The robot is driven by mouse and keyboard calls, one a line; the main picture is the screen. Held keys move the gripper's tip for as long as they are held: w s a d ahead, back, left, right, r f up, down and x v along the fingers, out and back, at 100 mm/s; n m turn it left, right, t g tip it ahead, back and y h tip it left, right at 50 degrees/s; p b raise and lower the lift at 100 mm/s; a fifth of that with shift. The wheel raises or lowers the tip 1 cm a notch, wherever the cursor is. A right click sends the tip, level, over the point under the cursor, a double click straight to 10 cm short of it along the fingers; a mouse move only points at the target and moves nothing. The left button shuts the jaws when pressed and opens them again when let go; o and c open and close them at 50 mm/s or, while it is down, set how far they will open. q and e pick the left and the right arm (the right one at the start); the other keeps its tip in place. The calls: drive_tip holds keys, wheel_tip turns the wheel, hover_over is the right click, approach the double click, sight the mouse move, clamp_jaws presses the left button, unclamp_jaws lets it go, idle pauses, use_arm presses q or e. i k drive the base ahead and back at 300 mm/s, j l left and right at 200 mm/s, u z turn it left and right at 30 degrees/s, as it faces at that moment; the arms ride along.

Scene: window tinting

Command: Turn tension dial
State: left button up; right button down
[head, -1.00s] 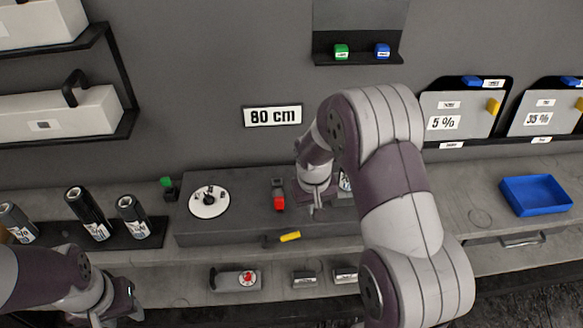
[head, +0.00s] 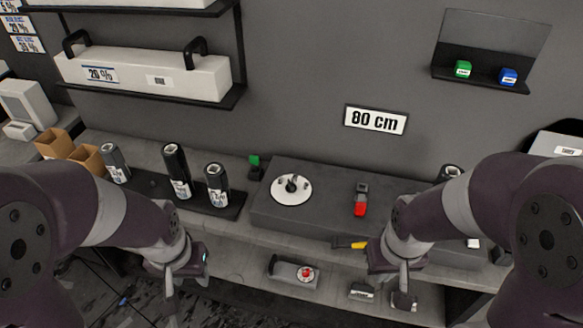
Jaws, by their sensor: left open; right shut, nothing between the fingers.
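A white round dial plate (head: 291,188) with a dark knob at its centre lies on top of a long dark grey box on the bench. A red-tipped lever or switch (head: 360,201) stands to its right on the same box. My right gripper (head: 403,286) is shut and empty, pointing down in front of the box, below and right of the dial plate and apart from it. My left gripper (head: 170,284) is open and empty, in front of the bench, below and left of the dial plate. No label marks which part is the tension dial.
Several dark cylinders (head: 178,172) stand on a tray left of the box. A yellow-handled tool (head: 350,244) sits at the box's front, close to my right gripper. A small device with a red knob (head: 294,271) lies on the lower shelf. An "80 cm" sign (head: 376,120) hangs above.

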sight(290, 187)
drive_tip(key=i+z, duration=0.35)
drive_tip(key=z, duration=0.15)
drive_tip(key=i+j+z, duration=0.1)
drive_tip(key=i+z, duration=0.4)
drive_tip(key=k, duration=0.1)
